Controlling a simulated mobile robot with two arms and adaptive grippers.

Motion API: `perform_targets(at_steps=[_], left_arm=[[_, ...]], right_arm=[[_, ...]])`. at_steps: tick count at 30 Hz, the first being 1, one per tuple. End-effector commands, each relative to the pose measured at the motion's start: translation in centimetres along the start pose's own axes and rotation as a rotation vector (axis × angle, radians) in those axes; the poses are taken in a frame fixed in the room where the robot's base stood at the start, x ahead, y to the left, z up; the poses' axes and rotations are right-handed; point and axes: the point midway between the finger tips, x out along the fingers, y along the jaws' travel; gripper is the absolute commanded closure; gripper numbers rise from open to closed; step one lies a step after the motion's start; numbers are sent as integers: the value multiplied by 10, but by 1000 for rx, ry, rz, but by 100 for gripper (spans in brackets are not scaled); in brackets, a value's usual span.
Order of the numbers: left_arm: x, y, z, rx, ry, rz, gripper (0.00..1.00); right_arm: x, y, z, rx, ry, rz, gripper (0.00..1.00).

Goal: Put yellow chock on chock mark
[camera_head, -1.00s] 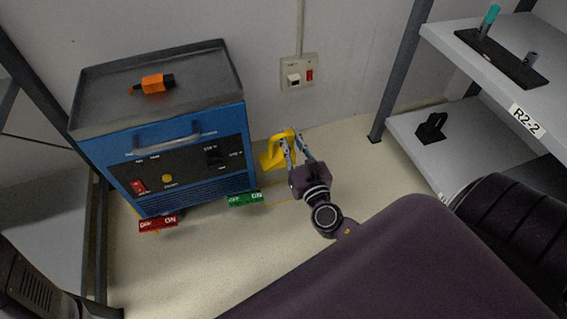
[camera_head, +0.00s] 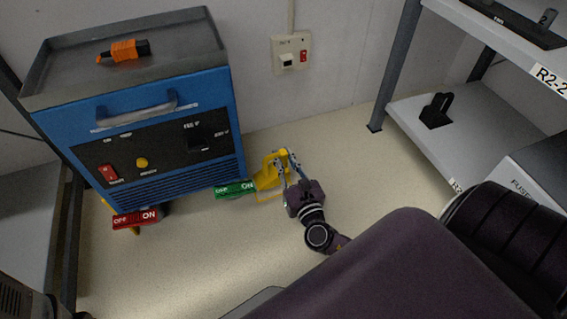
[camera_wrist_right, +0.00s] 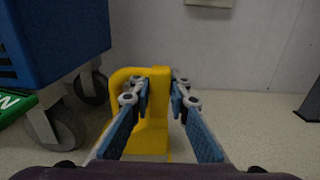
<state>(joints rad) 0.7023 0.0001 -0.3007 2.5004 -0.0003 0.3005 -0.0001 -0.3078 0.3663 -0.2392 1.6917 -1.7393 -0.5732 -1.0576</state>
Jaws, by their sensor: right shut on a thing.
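The yellow chock (camera_head: 268,176) is in my right gripper (camera_head: 284,163), low over the floor beside the right end of the blue cart (camera_head: 180,130). In the right wrist view the chock (camera_wrist_right: 152,136) stands between the two fingers of the right gripper (camera_wrist_right: 160,92), which are shut on it. A thin yellow outline on the floor (camera_head: 268,200), probably the chock mark, shows just below the chock in the head view. I cannot tell whether the chock touches the floor. My left gripper is not in view.
A green tag (camera_head: 235,189) and a red tag (camera_head: 135,218) are low on the cart's front. Cart wheels (camera_wrist_right: 62,128) show left of the chock. An orange tool (camera_head: 124,51) lies on the cart top. Grey shelves (camera_head: 440,130) stand right; floor between is clear.

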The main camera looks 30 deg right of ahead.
Motion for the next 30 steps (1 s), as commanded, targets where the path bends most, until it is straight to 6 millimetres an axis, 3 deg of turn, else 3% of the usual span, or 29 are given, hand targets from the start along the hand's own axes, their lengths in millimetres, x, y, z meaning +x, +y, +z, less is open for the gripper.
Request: perform_targets(at_steps=[1,6,18,19,23,30], left_arm=[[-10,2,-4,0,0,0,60],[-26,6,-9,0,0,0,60],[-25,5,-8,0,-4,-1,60],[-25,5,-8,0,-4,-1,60],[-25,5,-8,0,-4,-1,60],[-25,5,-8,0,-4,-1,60]], right_arm=[[0,0,-12,-1,-2,0,100],[0,0,-33,-1,-2,0,100],[0,0,-34,-1,-1,-1,100],[0,0,-36,-1,1,0,82],[0,0,-36,-1,1,0,67],[0,0,-36,-1,1,0,66]])
